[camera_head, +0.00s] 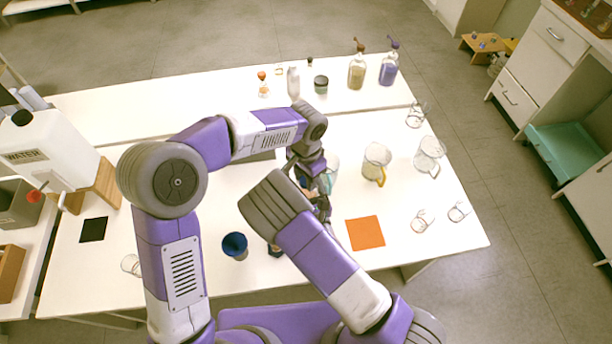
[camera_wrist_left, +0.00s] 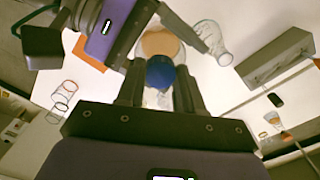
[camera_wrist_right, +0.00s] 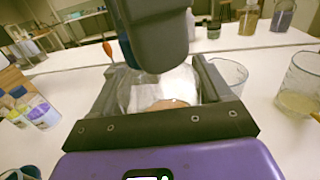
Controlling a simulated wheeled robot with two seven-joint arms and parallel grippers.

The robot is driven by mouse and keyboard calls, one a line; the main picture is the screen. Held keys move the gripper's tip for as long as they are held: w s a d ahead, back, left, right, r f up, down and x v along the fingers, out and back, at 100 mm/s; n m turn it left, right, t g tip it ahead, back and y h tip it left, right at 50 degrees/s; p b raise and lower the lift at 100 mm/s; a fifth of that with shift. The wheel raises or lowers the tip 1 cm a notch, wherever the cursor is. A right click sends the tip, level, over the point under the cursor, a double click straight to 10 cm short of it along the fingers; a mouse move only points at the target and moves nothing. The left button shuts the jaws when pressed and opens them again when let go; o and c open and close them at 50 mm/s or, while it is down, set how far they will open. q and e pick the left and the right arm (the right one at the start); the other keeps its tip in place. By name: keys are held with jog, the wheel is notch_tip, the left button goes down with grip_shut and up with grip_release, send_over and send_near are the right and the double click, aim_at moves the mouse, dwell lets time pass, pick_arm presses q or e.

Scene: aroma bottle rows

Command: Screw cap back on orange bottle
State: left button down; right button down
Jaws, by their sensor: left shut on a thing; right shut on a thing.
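My left gripper (camera_head: 309,176) points down near the middle of the table in the head view. In the left wrist view its fingers are shut on a round blue cap (camera_wrist_left: 160,72). The cap lines up over the clear bottle with orange contents (camera_wrist_left: 158,42); I cannot tell whether it touches the neck or is threaded on. My right gripper (camera_wrist_right: 157,80) is shut around the body of this clear bottle, whose orange contents (camera_wrist_right: 165,104) show low between the fingers. My left gripper hides the bottle's top in the right wrist view. The arms mostly hide the bottle in the head view.
A blue cup (camera_head: 235,245) stands at the front, left of my right gripper. An orange mat (camera_head: 365,232) lies to the right. A beaker with yellowish liquid (camera_head: 375,163) and empty glassware (camera_head: 429,155) stand further right. Pump bottles (camera_head: 357,70) stand on the back table.

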pick_arm(q)
jog(key=c, duration=0.6)
grip_release()
jog(key=shift+c, duration=0.2)
jog(key=shift+r, duration=0.1)
notch_tip(320, 180, up, 12)
